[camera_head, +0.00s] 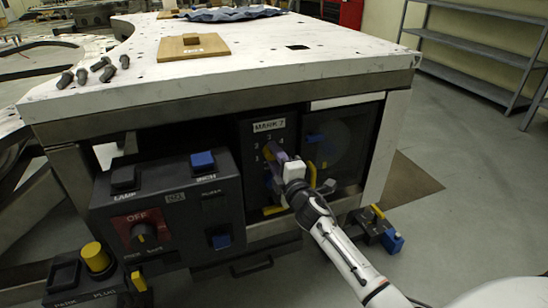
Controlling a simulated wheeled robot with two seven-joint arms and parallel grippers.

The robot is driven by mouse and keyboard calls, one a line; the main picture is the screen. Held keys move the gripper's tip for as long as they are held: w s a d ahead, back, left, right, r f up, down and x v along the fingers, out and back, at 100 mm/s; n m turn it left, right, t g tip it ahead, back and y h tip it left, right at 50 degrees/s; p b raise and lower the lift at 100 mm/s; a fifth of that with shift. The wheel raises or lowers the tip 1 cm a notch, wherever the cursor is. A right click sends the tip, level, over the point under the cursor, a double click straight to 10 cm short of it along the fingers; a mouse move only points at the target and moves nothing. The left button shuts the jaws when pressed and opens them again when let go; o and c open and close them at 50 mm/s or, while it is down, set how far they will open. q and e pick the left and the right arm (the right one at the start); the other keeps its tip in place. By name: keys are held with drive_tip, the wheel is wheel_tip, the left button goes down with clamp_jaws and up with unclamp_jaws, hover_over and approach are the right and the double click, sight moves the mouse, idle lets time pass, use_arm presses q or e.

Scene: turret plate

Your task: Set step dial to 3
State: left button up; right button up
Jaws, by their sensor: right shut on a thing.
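My right gripper (281,162) reaches in from the lower right and is shut on the dial. The gripper covers much of the dial, so I cannot tell which number it points to. My left gripper is not in view.
Left of the dial, a dark control box (222,190) juts out with blue and black buttons and a red "OFF" switch plate (141,232). Bolts (96,69) and a wooden board (192,47) lie on the tabletop (270,58).

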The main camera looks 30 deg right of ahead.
drive_tip(key=shift+m, duration=1.2)
use_arm(q)
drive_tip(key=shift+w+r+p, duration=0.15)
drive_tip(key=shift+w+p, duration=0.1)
drive_tip(key=shift+p, duration=0.1)
use_arm(e)
drive_tip(key=shift+m, duration=0.8)
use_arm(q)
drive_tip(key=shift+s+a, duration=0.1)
use_arm(e)
drive_tip(key=o, duration=1)
drive_tip(key=shift+o, duration=0.2)
use_arm(q)
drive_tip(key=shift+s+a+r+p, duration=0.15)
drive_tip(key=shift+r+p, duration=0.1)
drive_tip(key=shift+p, duration=0.8)
use_arm(e)
drive_tip(key=v, duration=1)
drive_tip(key=shift+s, duration=0.2)
